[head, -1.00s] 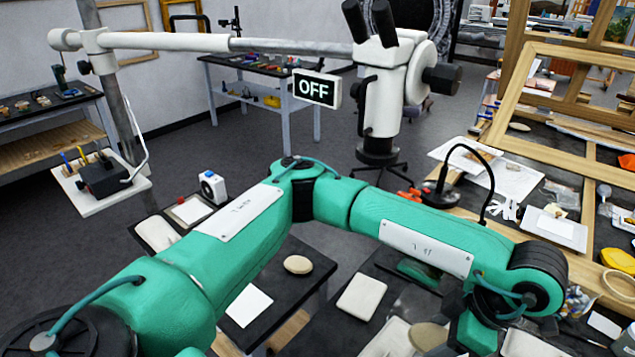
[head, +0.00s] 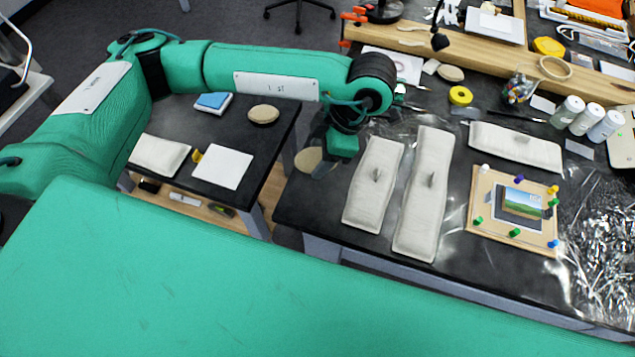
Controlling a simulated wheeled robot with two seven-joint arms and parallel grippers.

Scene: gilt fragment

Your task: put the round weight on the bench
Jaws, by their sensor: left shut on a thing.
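My left gripper (head: 326,163) hangs below its green wrist, partly hidden by it. It is shut on a round beige weight (head: 307,160), at the far left corner of the dark bench (head: 303,203). I cannot tell whether the weight touches the bench top or is just above it. A similar round weight (head: 263,114) lies on the lower dark table to the left, and another (head: 450,73) lies farther back on the bench. My right gripper is out of view.
Two long pale sandbags (head: 374,185) (head: 424,195) lie right of the gripper, and a third (head: 515,147) lies farther right. A small pinned picture on a board (head: 513,212) is near the front edge. Jars (head: 567,112) and crumpled clear film (head: 600,240) are at right.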

